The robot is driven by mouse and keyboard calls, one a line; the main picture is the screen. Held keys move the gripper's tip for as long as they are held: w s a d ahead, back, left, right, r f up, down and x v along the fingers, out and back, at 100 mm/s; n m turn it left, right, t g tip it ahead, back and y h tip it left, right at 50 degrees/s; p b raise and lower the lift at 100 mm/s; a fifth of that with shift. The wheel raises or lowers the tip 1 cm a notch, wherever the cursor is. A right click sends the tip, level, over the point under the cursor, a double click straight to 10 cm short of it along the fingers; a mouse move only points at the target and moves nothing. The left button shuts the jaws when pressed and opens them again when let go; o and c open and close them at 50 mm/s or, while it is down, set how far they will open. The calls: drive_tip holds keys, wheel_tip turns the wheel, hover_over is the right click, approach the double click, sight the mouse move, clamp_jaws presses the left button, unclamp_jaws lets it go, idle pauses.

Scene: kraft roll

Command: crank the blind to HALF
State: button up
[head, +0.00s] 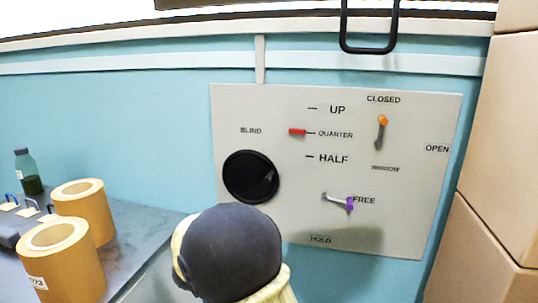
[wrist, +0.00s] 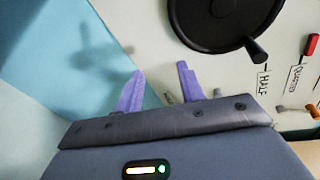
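The blind crank (head: 250,177) is a black disc with a knob on its right side, on a pale wall panel (head: 290,225). It also shows at the top of the wrist view (wrist: 215,15), its knob at lower right. The red blind pointer (head: 297,132) is level with QUARTER, above the HALF mark (head: 333,158); it shows at the wrist view's right edge (wrist: 311,45). My gripper (wrist: 160,68) has two purple fingers spread apart, nothing seen held. They are beside the disc, apart from its knob. In the head view my dark wrist hides them.
A grey lever with a purple end (head: 349,204) points at FREE, right of the crank. An orange-tipped window lever (head: 382,122) is near CLOSED. Kraft rolls (head: 68,270) and a bottle (head: 28,170) stand on the counter at left. Cardboard boxes (head: 505,190) stand at right.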

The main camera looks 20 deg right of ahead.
drive_tip(key=s+d+r+n+t+p, duration=0.1)
drive_tip(key=s+r+n+p, duration=0.3)
drive_tip(key=n+p, duration=0.5)
drive_tip(key=s+d+r+n+t+p, duration=0.1)
drive_tip(key=s+r+n+p, duration=0.3)
drive_tip(key=p, duration=1.3)
wheel_tip(320, 180, up, 4)
drive_tip(key=n, duration=0.6)
drive_tip(key=shift+s+d+r+t, duration=0.2)
drive_tip(key=shift+d+t, duration=0.05)
drive_tip(key=shift+t, duration=0.15)
